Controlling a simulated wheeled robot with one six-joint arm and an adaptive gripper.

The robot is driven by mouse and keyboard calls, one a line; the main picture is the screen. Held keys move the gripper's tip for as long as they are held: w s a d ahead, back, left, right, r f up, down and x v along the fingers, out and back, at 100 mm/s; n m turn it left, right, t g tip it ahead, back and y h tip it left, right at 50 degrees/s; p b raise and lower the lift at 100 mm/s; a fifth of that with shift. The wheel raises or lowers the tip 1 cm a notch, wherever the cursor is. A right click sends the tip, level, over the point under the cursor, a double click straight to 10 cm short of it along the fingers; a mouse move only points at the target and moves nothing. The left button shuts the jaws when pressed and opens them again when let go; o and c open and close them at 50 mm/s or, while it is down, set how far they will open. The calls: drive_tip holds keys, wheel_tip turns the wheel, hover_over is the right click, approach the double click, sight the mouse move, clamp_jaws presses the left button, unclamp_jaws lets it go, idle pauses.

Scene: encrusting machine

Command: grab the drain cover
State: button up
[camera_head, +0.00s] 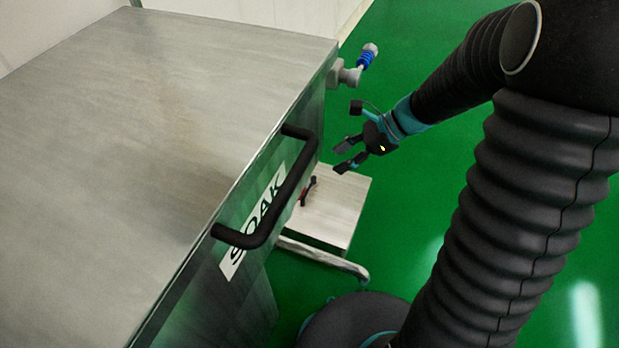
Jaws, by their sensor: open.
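My gripper (341,156) is open and empty. It hangs beside the front of the steel SOAK cabinet, right of the black bar handle (277,211) in the picture, and its fingers point left. No drain cover is clearly recognisable in this view. A grey round fitting (344,75) with a blue-ringed part (366,58) sticks out from the cabinet's far corner, above and apart from the gripper. A low pale box or step (338,205) shows below the gripper, with a small dark and reddish item (308,190) near its left side, partly hidden by the cabinet.
The steel cabinet (130,130) fills the left, its top bare. Its handle juts out over a SOAK label (240,250). A pale pipe (325,257) runs low near the box. Green floor (400,210) is open on the right.

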drive_tip(key=w+f+m+t+y, duration=0.1)
drive_tip(key=w+f+m+t, duration=0.1)
drive_tip(key=w+f+m, duration=0.2)
drive_tip(key=w+d+f+m+t+y+b, duration=0.1)
drive_tip(key=w+f+m, duration=0.3)
drive_tip(key=f+m, duration=0.7)
drive_tip(key=w+d+f+m+t+y, duration=0.1)
drive_tip(key=w+f+m+t, duration=0.2)
drive_tip(key=f, duration=1.4)
drive_tip(key=shift+w+d+f+m+y+b, duration=0.2)
drive_tip(key=shift+w+m, duration=0.3)
drive_tip(key=shift+m, duration=0.65)
drive_tip(key=shift+w+d+f+m+y+b, duration=0.15)
drive_tip(key=shift+w+m, duration=0.3)
drive_tip(key=shift+m, duration=0.7)
drive_tip(key=shift+w+a+f, duration=0.1)
drive_tip(key=shift+a+f, duration=0.1)
drive_tip(key=shift+f, duration=0.1)
drive_tip(key=x, duration=1.3)
drive_tip(key=shift+w+a+r, duration=0.15)
drive_tip(key=shift+w, duration=0.15)
clamp_jaws()
